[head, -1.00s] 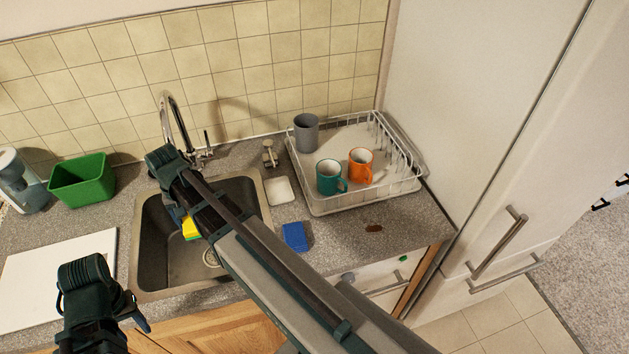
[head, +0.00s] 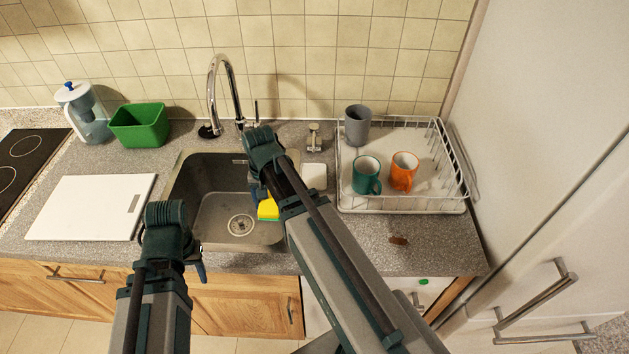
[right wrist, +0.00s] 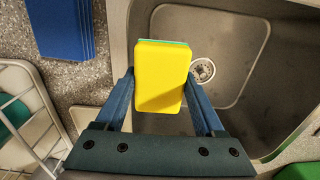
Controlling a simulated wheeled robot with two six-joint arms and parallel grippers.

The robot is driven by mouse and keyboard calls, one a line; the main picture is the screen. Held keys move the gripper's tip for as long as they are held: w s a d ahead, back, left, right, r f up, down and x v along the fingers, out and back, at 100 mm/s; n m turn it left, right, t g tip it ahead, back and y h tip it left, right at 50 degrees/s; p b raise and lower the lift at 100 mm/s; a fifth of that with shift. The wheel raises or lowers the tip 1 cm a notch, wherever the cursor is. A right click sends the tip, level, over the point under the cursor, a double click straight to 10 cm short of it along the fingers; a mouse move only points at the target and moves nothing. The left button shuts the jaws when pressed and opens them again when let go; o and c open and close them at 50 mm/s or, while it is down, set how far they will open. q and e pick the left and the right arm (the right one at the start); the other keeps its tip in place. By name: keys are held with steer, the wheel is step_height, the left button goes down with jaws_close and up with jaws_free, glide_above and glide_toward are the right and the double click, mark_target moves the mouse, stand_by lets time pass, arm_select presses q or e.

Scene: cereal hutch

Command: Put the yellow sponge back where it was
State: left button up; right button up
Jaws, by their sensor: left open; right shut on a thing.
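The yellow sponge (right wrist: 162,85) with a thin green layer at its far edge is between the blue fingers of my right gripper (right wrist: 160,77), which is shut on it. In the head view the yellow sponge (head: 268,208) shows in part beside my right arm, over the right side of the sink (head: 215,215). The sink floor and drain lie below it. My left gripper (head: 200,271) is open and empty, in front of the sink's near edge.
A white dish rack (head: 400,207) with grey, teal and orange mugs stands right of the sink. A small white dish (head: 314,176) lies between them. A tall faucet (head: 222,70) rises behind the sink. A green bin (head: 140,125) and white board (head: 90,207) are left.

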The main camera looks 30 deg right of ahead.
glide_toward(313, 177)
steer(key=a+f, duration=0.2)
steer(key=f, duration=0.1)
steer(key=s+a+f, duration=0.1)
steer(key=f, duration=0.1)
steer(key=shift+a, duration=0.1)
steer(key=d, duration=0.1)
steer(key=w+d, duration=0.1)
steer(key=d, duration=0.1)
steer(key=shift+w+d, duration=0.1)
steer(key=shift+d, duration=0.2)
steer(key=shift+a+f+b, duration=0.2)
steer(key=shift+f+b, duration=0.6)
steer(key=shift+f, duration=0.05)
steer(key=shift+f, duration=0.15)
steer(key=o, duration=1.3)
